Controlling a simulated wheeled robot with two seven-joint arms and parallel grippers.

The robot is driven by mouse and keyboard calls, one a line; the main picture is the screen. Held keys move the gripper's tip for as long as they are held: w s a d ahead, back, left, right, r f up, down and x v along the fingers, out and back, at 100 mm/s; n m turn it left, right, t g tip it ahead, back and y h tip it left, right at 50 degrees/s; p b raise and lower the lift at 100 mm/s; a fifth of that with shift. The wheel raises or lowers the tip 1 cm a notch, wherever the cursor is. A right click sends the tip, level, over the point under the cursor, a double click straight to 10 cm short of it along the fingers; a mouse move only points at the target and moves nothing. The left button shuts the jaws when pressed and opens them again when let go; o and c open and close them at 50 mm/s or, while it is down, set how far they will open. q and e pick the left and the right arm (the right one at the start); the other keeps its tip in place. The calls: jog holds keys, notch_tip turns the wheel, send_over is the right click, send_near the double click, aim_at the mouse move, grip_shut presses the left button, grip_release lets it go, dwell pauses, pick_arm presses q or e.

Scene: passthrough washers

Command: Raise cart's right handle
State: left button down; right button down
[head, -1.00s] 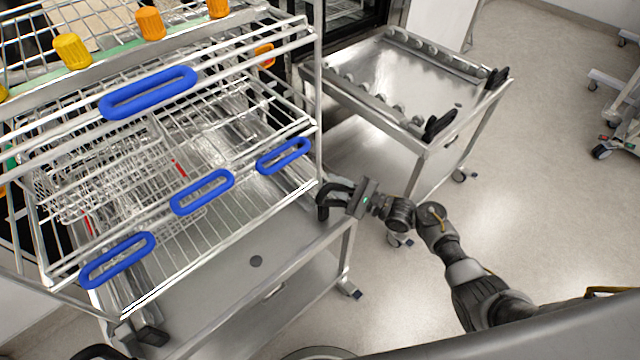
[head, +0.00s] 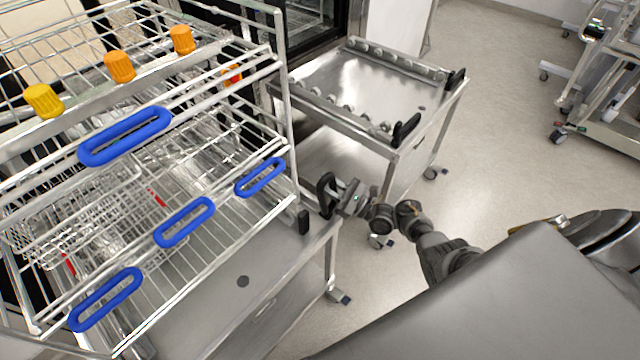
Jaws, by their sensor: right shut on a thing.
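The near steel cart (head: 285,258) stands below the wire rack, with its bare top showing at the front. Its right handle (head: 324,190) is a black loop at the cart's right front corner, standing upright. A black block (head: 304,222) sits beside it on the cart's edge. My right gripper (head: 338,197) is shut on the right handle, coming from the right side. The fingertips are small and partly hidden by the handle. The cart's left handle is out of the frame. My left gripper is not in view.
A wire rack (head: 150,180) with blue handles (head: 125,136) and orange knobs (head: 120,66) fills the left. A second steel cart (head: 375,85) with black handles stands behind my right arm. Other wheeled equipment (head: 615,110) is at far right. Open floor lies between.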

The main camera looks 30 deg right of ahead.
jog(key=shift+w+d+r, duration=0.1)
jog(key=shift+d+r, duration=0.05)
jog(key=c, duration=1.5)
grip_release()
jog(key=shift+o, duration=1.1)
jog(key=b+v, duration=0.2)
jog(key=v, duration=0.9)
jog(key=shift+b, duration=0.35)
